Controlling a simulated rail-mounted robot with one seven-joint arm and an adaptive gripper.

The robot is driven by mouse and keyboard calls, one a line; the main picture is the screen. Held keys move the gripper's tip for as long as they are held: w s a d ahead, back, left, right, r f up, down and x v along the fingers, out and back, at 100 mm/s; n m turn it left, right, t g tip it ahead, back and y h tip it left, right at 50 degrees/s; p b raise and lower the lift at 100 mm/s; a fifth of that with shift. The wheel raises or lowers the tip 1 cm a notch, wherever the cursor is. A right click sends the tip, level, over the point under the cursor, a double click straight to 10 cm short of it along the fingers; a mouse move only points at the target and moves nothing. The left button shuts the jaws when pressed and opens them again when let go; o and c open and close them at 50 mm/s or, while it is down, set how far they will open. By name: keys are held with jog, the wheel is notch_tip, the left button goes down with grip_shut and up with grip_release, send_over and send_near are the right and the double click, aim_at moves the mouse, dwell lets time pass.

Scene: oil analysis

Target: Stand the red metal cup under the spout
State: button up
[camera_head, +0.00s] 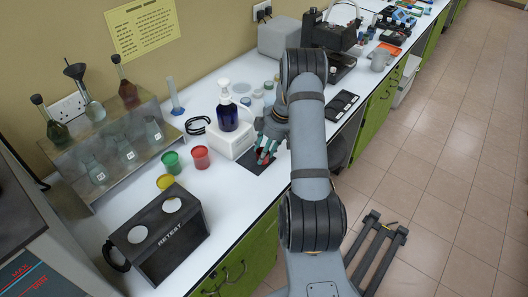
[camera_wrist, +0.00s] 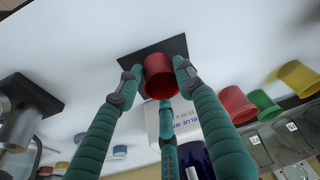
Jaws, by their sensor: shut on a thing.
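My gripper (camera_head: 266,151) is shut on the red metal cup (camera_wrist: 160,76), with teal fingers around its sides. In the head view only a small red part of this cup (camera_head: 264,156) shows between the fingers. The cup is over the dark square pad (camera_head: 252,165), which also shows behind it in the wrist view (camera_wrist: 130,62); I cannot tell whether it touches the pad. A dark blue bottle (camera_head: 228,118) with a white pump spout (camera_head: 224,90) stands on a white block (camera_head: 231,143) beside the pad. The bottle also shows in the wrist view (camera_wrist: 195,160).
A red cup (camera_head: 200,158), a green cup (camera_head: 171,163) and a yellow cup (camera_head: 166,182) stand left of the block. A glassware shelf (camera_head: 110,140) is at left. Several small jars (camera_head: 257,96) stand behind the block.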

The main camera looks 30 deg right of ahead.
jog(key=shift+f, duration=0.75)
jog(key=shift+f, duration=0.15)
jog(key=o, duration=1.2)
jog(key=shift+c, duration=0.2)
jog(key=shift+r, duration=0.25)
jog(key=shift+d+r, duration=0.2)
jog(key=shift+r, duration=0.05)
jog(key=b+v, duration=0.2)
jog(key=v, duration=0.9)
jog(key=shift+r, duration=0.2)
